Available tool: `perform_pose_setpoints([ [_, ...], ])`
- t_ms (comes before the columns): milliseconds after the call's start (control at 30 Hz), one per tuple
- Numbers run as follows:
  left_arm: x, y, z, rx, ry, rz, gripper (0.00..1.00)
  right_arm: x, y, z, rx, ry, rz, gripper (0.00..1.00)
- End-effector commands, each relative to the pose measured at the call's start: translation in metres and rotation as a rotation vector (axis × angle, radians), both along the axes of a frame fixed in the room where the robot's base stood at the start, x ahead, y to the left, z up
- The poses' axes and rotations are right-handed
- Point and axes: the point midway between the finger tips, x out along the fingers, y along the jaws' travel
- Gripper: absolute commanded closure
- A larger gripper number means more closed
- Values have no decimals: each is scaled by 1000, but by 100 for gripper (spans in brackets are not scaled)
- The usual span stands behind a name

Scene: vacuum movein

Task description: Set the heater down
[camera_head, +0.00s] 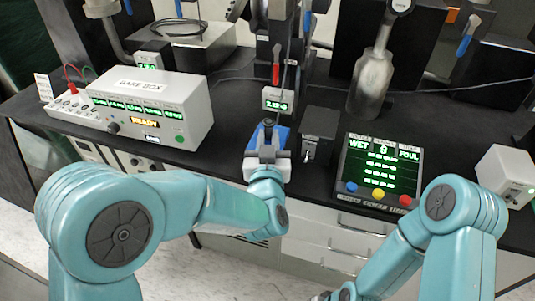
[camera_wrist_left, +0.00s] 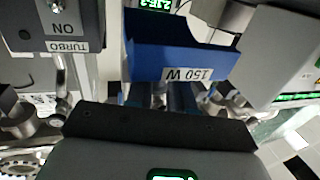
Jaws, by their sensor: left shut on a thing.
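The heater (camera_wrist_left: 180,55) is a blue, open-topped shape with a "150 W" label in the left wrist view. In the head view its blue body (camera_head: 280,136) shows near the front edge of the black bench, below a small green display. My left gripper (camera_head: 267,145) is shut on the heater and hides part of it. I cannot tell whether its underside touches the bench.
The bake box (camera_head: 150,100) stands to the left. A dark switch box (camera_head: 318,148), which appears labelled "TURBO" in the left wrist view (camera_wrist_left: 65,25), is close on the right. A control panel (camera_head: 380,170) with coloured buttons and a metal cylinder (camera_head: 371,82) lie further right.

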Motion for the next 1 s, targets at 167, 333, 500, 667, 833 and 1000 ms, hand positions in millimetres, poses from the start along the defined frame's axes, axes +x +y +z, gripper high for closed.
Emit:
perform_pose_setpoints([
  [167, 2, 1, -17, 0, 0, 2, 100, 0, 0, -2, 0, 0, 0, 57],
  [333, 3, 2, -44, 0, 1, 1, 100, 0, 0, -4, 0, 0, 0, 57],
  [500, 3, 2, -44, -1, -3, 1, 100, 0, 0, -4, 0, 0, 0, 57],
  [667, 3, 2, -47, -1, -3, 1, 100, 0, 0, -7, 0, 0, 0, 57],
  [833, 3, 2, -48, -1, 0, 1, 52, 0, 0, -8, 0, 0, 0, 57],
  [1000, 3, 2, -48, -1, 0, 1, 52, 0, 0, -7, 0, 0, 0, 57],
])
